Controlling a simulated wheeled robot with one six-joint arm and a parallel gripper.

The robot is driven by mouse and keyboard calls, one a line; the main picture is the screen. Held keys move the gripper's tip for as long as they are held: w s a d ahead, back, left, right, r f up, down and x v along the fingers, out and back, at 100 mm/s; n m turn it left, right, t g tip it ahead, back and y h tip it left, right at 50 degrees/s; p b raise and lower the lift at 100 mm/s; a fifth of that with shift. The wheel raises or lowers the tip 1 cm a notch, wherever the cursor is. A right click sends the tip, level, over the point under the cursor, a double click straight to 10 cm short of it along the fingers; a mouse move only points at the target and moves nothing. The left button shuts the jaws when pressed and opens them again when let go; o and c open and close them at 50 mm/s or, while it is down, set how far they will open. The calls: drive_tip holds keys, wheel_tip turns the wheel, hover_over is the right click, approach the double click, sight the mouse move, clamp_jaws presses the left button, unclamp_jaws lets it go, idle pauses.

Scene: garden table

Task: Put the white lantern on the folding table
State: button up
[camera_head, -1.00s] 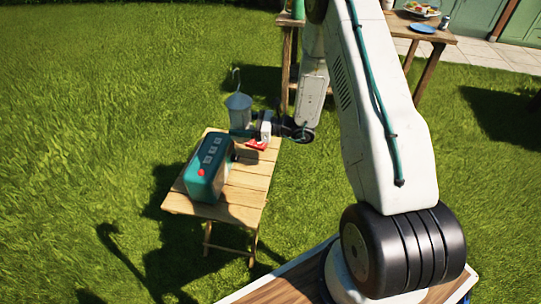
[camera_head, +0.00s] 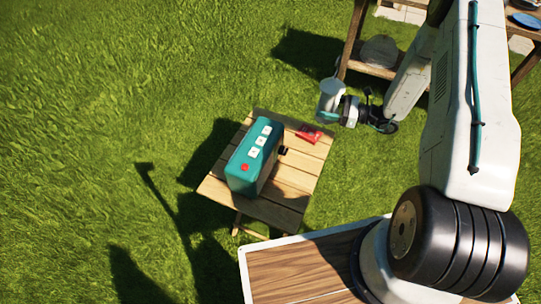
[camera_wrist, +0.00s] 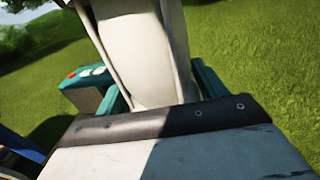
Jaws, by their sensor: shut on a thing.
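My gripper (camera_head: 336,113) is shut on the white lantern (camera_head: 330,91) in the head view. The lantern is upright and held in the air beyond the far right corner of the folding table (camera_head: 269,210). In the wrist view the lantern's pale body (camera_wrist: 145,50) fills the middle between the teal fingers (camera_wrist: 207,82).
A teal box with white buttons and a red knob (camera_head: 248,165) stands on the folding table's middle. A small red item (camera_head: 309,132) lies near its far right edge. A larger wooden table (camera_head: 352,45) stands behind.

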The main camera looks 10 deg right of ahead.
drive_tip(key=s+d+f+n+g, duration=0.1)
drive_tip(key=s+d+f+g, duration=0.1)
drive_tip(key=s+d+f, duration=0.6)
hover_over(301, 153)
wheel_tip(301, 153, down, 3)
drive_tip(key=shift+y, duration=0.4)
drive_tip(key=shift+f, duration=1.75)
drive_tip(key=shift+f, duration=0.1)
drive_tip(key=o, duration=1.3)
